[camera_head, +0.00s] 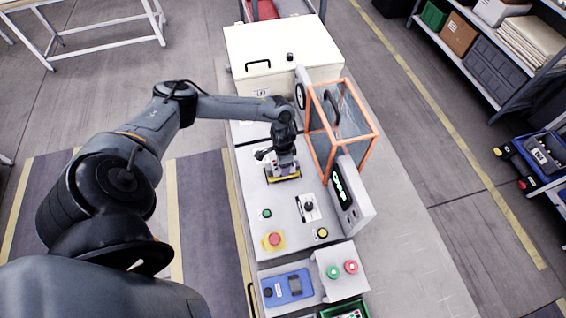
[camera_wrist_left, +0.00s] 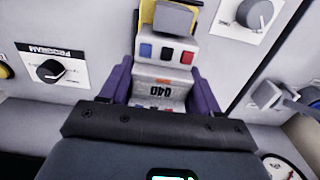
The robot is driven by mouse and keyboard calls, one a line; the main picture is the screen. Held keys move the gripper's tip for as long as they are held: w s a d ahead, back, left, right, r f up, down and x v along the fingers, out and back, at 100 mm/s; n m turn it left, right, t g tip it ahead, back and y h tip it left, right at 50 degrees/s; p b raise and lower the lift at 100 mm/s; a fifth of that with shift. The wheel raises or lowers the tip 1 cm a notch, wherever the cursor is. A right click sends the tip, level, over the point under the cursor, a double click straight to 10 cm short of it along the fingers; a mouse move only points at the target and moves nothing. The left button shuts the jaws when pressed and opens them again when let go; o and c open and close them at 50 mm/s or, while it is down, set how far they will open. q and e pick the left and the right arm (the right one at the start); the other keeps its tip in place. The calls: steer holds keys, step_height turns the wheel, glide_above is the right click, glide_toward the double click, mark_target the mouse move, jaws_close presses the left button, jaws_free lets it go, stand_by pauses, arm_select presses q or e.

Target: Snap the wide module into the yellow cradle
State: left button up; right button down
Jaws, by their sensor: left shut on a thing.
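The wide module (camera_wrist_left: 163,75) is light grey with blue, black and red patches and a dark printed label. My left gripper (camera_wrist_left: 158,62) is shut on it, with a purple finger on each side. In the head view my left gripper (camera_head: 284,158) points down over the panel, right at the yellow cradle (camera_head: 284,179). Part of the yellow cradle (camera_wrist_left: 146,14) shows beyond the module at the top of the wrist view, behind a grey block. I cannot tell whether the module is fully seated or just above. My right gripper is not in view.
An orange-framed clear box (camera_head: 343,125) and a display unit (camera_head: 342,195) stand close on the right. A rotary knob (camera_head: 308,207), a red stop button (camera_head: 275,239) and a blue device (camera_head: 287,287) lie in front. A cream box (camera_head: 283,52) is behind.

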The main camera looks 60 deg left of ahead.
arm_select(q)
steer(key=shift+f, duration=0.25)
stand_by(0.6)
steer(key=shift+w+r, duration=0.1)
stand_by(0.4)
stand_by(0.3)
steer(key=o, duration=1.2)
steer(key=shift+o, duration=0.2)
steer(key=shift+f, duration=0.2)
steer(key=shift+r, duration=0.1)
step_height(320, 180, up, 11)
steer(key=shift+f+p, duration=0.15)
steer(key=shift+p, duration=0.3)
